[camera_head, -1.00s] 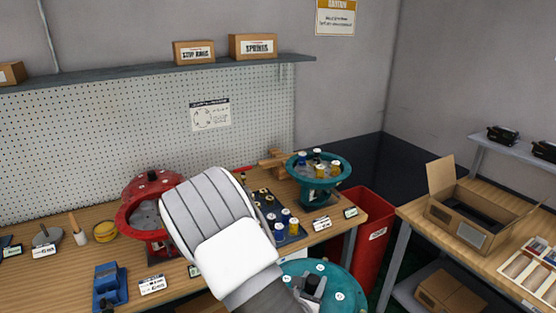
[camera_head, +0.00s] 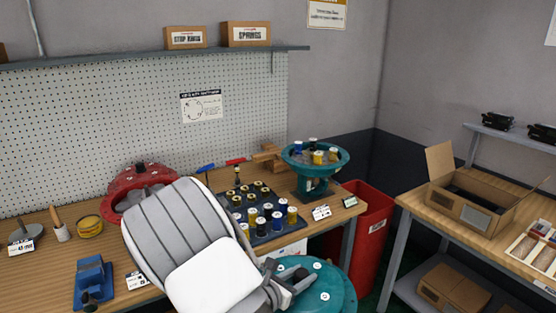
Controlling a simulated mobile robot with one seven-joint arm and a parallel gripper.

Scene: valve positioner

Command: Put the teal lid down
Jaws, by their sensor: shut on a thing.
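The teal lid (camera_head: 325,296) is a round disc with several pale round marks on top, low in the middle of the head view. My gripper (camera_head: 300,284) is at the lid's upper left side and is shut on it. The lid is in front of the bench edge and lower in the picture than the bench top. Its lower edge is cut off by the frame. My white and grey arm hides part of the bench. The teal valve body (camera_head: 316,160) stands upright on the bench, open at the top, with several blue, white and yellow pieces inside.
A dark tray (camera_head: 262,236) of several coloured spools lies on the bench, right of my arm. A red valve body (camera_head: 136,184) is partly hidden behind my arm. A red bin (camera_head: 366,235) stands right of the bench. A second table (camera_head: 412,212) holds an open carton (camera_head: 470,215).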

